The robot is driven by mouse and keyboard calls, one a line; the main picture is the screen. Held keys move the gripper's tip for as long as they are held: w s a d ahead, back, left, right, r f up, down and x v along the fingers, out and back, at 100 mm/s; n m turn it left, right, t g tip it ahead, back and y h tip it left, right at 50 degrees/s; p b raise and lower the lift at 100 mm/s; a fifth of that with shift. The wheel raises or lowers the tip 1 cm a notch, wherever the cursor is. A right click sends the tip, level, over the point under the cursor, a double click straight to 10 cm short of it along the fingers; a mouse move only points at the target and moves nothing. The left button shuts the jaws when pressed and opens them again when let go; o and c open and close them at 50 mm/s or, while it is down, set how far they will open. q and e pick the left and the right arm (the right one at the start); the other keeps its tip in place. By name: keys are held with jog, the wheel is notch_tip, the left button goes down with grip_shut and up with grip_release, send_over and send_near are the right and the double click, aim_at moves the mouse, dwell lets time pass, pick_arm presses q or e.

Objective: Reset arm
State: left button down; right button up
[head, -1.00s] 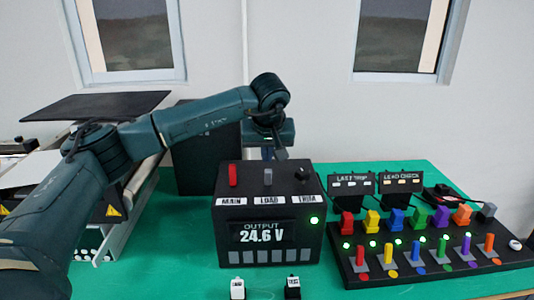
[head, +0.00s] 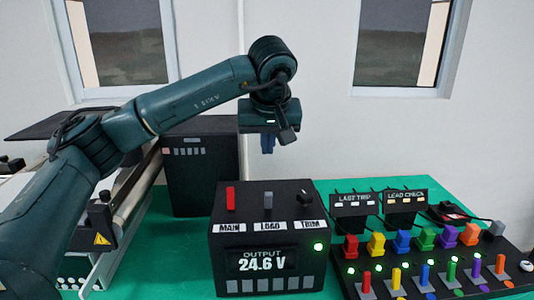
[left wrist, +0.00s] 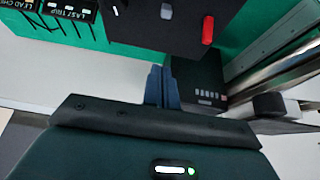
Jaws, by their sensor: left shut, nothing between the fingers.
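My left arm comes in from the left in the head view and reaches over the green table. My left gripper (head: 267,144) points down, shut and empty, above and behind the black power box (head: 268,262). Its blue fingers sit together in the left wrist view (left wrist: 161,88). The power box reads 24.6 V and has a red switch (head: 230,198), a grey switch and a black knob on top. A green light glows on its front. My right gripper is not in view.
A taller black box (head: 198,185) stands behind, near a conveyor (head: 125,225) at the left. At the right is a black panel (head: 348,284) with several coloured switches and lit green lamps. Two small signs (head: 355,204) stand behind it. Space above the table is clear.

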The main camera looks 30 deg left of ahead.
pick_arm(q)
jog(key=shift+s+r, duration=0.1)
jog(key=shift+r, duration=0.05)
dwell(0.3)
